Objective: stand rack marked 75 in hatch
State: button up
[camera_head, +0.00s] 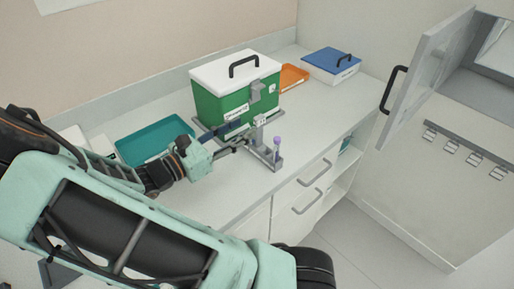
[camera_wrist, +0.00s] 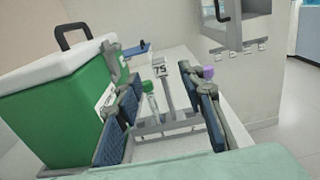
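The grey rack marked 75 (camera_head: 266,155) stands upright on the counter near its front edge. A purple-capped tube (camera_head: 277,146) is in it. In the wrist view the rack (camera_wrist: 166,128) lies ahead of my gripper, with its 75 label (camera_wrist: 161,71) facing me, a clear tube at left and the purple cap (camera_wrist: 208,72) at right. My gripper (camera_wrist: 163,88) has its blue-padded fingers wide apart, on either side of the rack's upright. In the head view my gripper (camera_head: 247,142) reaches the rack from the left. The hatch door (camera_head: 425,78) stands open at right.
A green box with white lid (camera_head: 222,103) stands close behind the rack. A teal tray (camera_head: 150,140), an orange tray (camera_head: 292,77) and a blue-lidded box (camera_head: 331,66) are on the counter. A rail with clips (camera_head: 465,147) is below the hatch.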

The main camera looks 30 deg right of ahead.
aim_at(256, 122)
jog(key=d, duration=0.5)
jog(key=w+d, duration=0.1)
jog(key=d, duration=0.1)
jog(key=shift+d+f, duration=0.1)
jog(key=shift+d, duration=0.05)
jog(key=shift+c, duration=0.6)
grip_shut()
